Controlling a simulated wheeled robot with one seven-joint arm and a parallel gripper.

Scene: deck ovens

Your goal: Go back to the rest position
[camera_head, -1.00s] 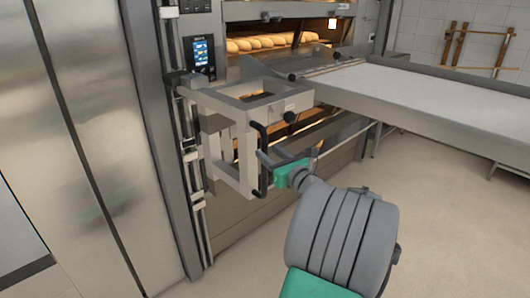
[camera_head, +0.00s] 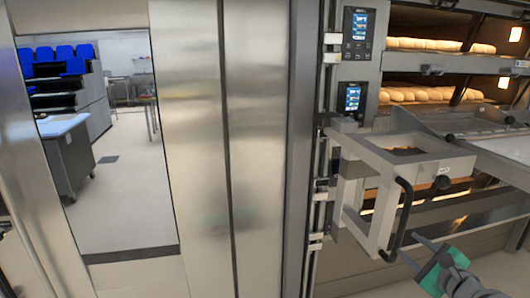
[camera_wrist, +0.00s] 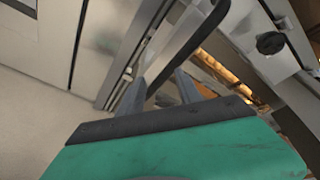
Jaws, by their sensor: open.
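My gripper (camera_head: 413,249) is at the lower right in the head view, with its green body and two grey fingers. It is open, and no object shows held in it. Its fingers point at the lower end of a black bar handle (camera_head: 402,215) on a pale metal frame (camera_head: 368,200) at the oven front. In the wrist view the fingers (camera_wrist: 163,90) stand close to the dark handle (camera_wrist: 190,38). I cannot tell whether they touch it or how wide the gap is.
Deck ovens with bread loaves (camera_head: 425,94) stand at the right, with control panels (camera_head: 357,35) beside them. A white-topped loader table (camera_head: 505,150) juts out at the right edge. Steel doors (camera_head: 200,130) fill the middle. A doorway at the left shows a room with blue crates (camera_head: 64,53).

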